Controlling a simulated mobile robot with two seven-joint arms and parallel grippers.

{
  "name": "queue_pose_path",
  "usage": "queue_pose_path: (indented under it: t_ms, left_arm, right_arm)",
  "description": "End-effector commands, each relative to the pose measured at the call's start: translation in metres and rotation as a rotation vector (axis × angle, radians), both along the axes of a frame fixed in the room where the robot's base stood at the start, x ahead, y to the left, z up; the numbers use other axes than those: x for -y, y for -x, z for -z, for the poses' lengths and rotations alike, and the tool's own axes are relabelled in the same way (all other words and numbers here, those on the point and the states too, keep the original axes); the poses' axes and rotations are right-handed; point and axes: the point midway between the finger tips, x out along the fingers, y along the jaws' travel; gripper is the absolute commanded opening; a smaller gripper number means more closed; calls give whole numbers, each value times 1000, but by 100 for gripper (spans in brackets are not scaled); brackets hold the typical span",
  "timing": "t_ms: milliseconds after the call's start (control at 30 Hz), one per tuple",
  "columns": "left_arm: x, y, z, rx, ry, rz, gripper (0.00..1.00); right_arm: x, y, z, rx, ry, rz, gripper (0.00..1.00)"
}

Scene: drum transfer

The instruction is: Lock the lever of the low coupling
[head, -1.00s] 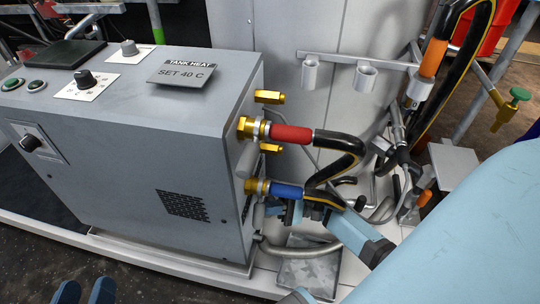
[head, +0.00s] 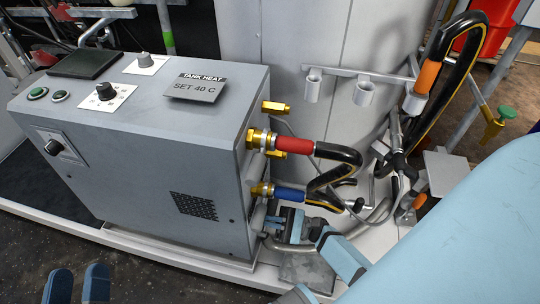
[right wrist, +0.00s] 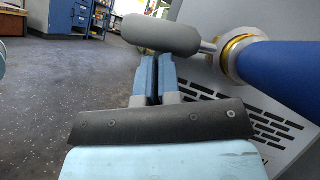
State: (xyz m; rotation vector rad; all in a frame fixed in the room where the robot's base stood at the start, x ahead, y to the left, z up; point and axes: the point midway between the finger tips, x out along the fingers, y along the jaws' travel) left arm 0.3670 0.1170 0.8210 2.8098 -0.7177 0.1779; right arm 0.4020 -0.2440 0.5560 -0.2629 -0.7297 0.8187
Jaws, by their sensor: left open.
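The low coupling (head: 262,189) is brass with a blue hose sleeve (head: 290,195), attached to the side of the grey heater box. In the right wrist view the blue sleeve (right wrist: 285,75) is at the right. The lever's grey rounded grip (right wrist: 160,33) sits on a metal rod beside the brass ring. My right gripper (right wrist: 155,62) has its fingers together just below the grip, with nothing seen between them. Contact with the grip cannot be told. In the head view my right gripper (head: 280,222) is below the blue sleeve. My left gripper (head: 77,282) is open and empty at the lower left.
The upper coupling (head: 258,139) with a red sleeve (head: 294,146) is above the low one. Black hoses (head: 345,165) loop close to my right gripper. The heater box (head: 150,170) stands left of it. A rack with holders (head: 363,94) is behind.

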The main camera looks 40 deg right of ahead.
Motion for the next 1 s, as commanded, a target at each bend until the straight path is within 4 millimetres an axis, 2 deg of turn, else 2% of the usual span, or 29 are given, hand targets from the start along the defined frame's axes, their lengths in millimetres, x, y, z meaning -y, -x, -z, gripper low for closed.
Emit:
queue_pose_path:
  t_ms: [300, 1000]
  left_arm:
    - [-1, 1, -12, 33, 15, -9, 57]
    - [-2, 0, -8, 16, 3, -12, 57]
  right_arm:
    - [-5, 3, -10, 4, 1, -3, 0]
    - [-2, 4, -10, 6, 1, -3, 0]
